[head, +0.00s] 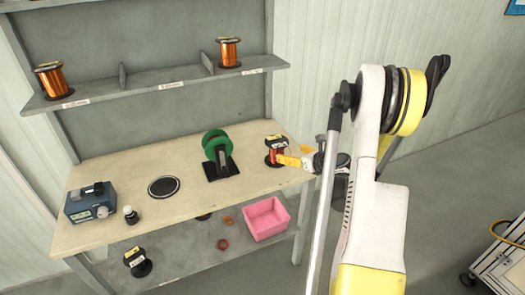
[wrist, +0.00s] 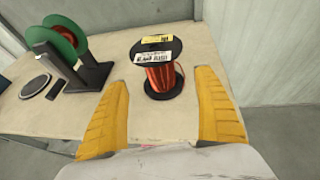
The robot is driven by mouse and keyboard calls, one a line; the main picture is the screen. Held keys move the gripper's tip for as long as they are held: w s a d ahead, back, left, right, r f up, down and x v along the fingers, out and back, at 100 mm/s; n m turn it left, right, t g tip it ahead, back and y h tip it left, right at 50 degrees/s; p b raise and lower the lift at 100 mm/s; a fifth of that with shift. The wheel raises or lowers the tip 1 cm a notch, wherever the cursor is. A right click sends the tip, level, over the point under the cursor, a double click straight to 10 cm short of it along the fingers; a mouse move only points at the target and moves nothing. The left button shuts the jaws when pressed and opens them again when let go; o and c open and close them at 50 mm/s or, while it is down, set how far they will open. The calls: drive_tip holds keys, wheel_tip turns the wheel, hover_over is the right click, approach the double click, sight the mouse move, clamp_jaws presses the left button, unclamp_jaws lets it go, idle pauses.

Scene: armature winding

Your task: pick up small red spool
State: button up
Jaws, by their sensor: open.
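A small spool (head: 275,151) with red winding and black flanges stands upright on the workbench near its right end. It also shows in the wrist view (wrist: 160,77), with yellow and white labels on its top flange. My gripper (head: 292,160) has yellow fingers and is beside the spool on its right in the head view. In the wrist view the fingers (wrist: 163,105) are wide apart and empty, with the spool ahead of them, roughly midway between. I cannot tell whether a finger touches it.
A green reel on a black stand (head: 218,158) is left of the spool on the bench (head: 120,220). A blue device (head: 90,203) and a black disc (head: 163,186) lie farther left. Copper spools (head: 229,53) are on the upper shelf. A pink bin (head: 266,218) is below.

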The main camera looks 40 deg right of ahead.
sight(282, 151)
drive_tip(key=b+x, duration=0.1)
drive_tip(key=x, duration=0.4)
drive_tip(key=shift+w+f+b, duration=0.15)
drive_tip(key=shift+f+b, duration=0.15)
drive_tip(key=shift+b, duration=0.05)
drive_tip(key=b+x, duration=0.2)
drive_tip(key=x, duration=0.3)
drive_tip(key=shift+a+f, duration=0.1)
drive_tip(key=shift+f, duration=0.05)
drive_tip(key=c, duration=1.5)
